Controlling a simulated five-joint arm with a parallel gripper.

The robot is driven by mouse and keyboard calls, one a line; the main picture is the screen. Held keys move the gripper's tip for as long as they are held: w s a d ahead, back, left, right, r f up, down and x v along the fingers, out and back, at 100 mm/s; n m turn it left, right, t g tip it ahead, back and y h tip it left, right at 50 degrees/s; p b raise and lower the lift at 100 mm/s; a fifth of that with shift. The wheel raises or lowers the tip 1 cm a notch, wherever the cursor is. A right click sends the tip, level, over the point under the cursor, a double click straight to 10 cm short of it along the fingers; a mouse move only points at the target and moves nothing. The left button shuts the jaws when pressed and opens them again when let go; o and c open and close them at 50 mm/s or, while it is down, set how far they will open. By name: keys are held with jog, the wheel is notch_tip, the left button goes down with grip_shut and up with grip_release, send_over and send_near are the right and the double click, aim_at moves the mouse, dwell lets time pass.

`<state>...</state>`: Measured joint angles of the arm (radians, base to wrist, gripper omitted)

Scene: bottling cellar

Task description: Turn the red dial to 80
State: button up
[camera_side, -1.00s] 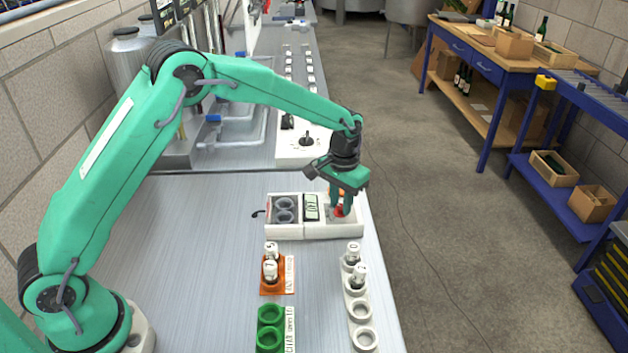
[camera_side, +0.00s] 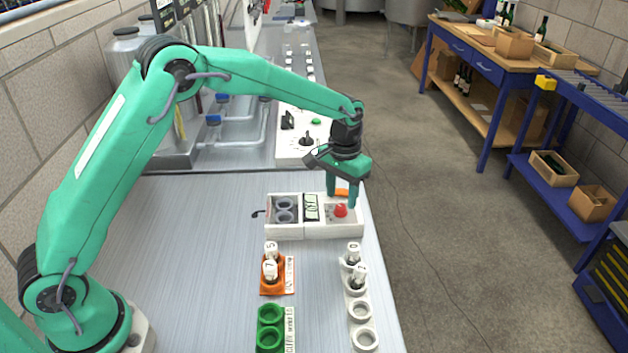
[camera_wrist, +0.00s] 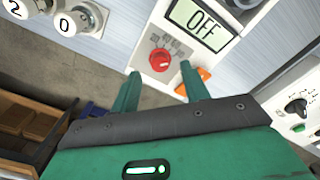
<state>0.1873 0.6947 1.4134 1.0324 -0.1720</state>
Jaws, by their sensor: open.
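The red dial (camera_side: 340,210) is a round knob on the right part of a white instrument box (camera_side: 284,232).
An orange patch (camera_side: 342,192) lies behind the dial. In front stand an orange rack (camera_side: 271,288) with capped vials, an empty green rack (camera_side: 270,313) and a white rack (camera_side: 362,311) with vials 0 and 2. A white panel (camera_side: 292,150) stands behind. The bench is clear on the left.

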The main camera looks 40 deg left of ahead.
aim_at(339, 207)
jog(key=shift+r, duration=2.6)
jog(key=shift+r, duration=0.1)
jog(key=s+a+r+t, duration=0.2)
jog(key=s+a+r, duration=0.1)
jog(key=s+r, duration=0.4)
jog(key=s+a+r+t, duration=0.1)
jog(key=s+a+r, duration=0.3)
jog(key=s+r, duration=0.3)
jog(key=s+a+f+t, duration=0.1)
jog(key=s, duration=0.7)
jog(key=s+a+f+t, duration=0.1)
jog(key=s+a, duration=0.1)
jog(key=s, duration=0.7)
jog(key=shift+s+f+t, duration=0.2)
jog(key=shift+f+t, duration=0.1)
jog(key=shift+f, duration=0.1)
